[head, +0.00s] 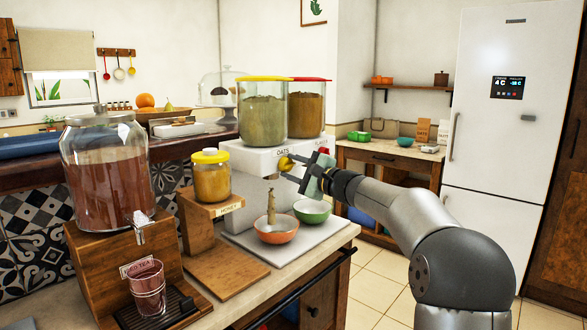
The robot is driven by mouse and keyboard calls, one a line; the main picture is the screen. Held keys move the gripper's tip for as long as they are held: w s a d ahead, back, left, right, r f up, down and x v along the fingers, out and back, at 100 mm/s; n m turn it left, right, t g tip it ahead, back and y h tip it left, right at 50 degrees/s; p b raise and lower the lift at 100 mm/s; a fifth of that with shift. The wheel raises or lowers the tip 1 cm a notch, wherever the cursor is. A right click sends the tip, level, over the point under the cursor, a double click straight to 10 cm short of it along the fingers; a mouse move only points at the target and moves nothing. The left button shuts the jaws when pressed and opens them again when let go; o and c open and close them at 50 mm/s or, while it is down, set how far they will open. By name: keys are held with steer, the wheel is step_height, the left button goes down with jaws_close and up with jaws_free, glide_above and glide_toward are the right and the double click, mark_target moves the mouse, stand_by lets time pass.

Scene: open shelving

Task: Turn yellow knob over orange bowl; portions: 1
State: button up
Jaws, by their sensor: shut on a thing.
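The yellow knob (285,163) is on the front of the white dispenser (256,160), below the yellow-lidded canister (263,112) and beside the label OATS. My gripper (290,168) is shut on the yellow knob, reaching in from the right; its fingers partly cover the dispenser front. The orange bowl (276,236) stands upright on the pale tray below the dispenser. A thin tan column (271,206) rises from the bowl towards the dispenser; I cannot tell whether it is falling oats or a solid thing.
A green bowl (312,212) stands just right of the orange bowl. A red knob (323,151) is close to my gripper, under the red-lidded canister (307,108). A honey jar (211,177) on a wooden stand and a drink dispenser (108,175) with a glass (148,290) are left.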

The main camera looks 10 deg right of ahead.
steer(key=shift+m, duration=0.6)
steer(key=o, duration=1)
steer(key=b+v, duration=0.1)
steer(key=v, duration=1.6)
steer(key=shift+s+d+f, duration=0.1)
steer(key=shift+s, duration=0.1)
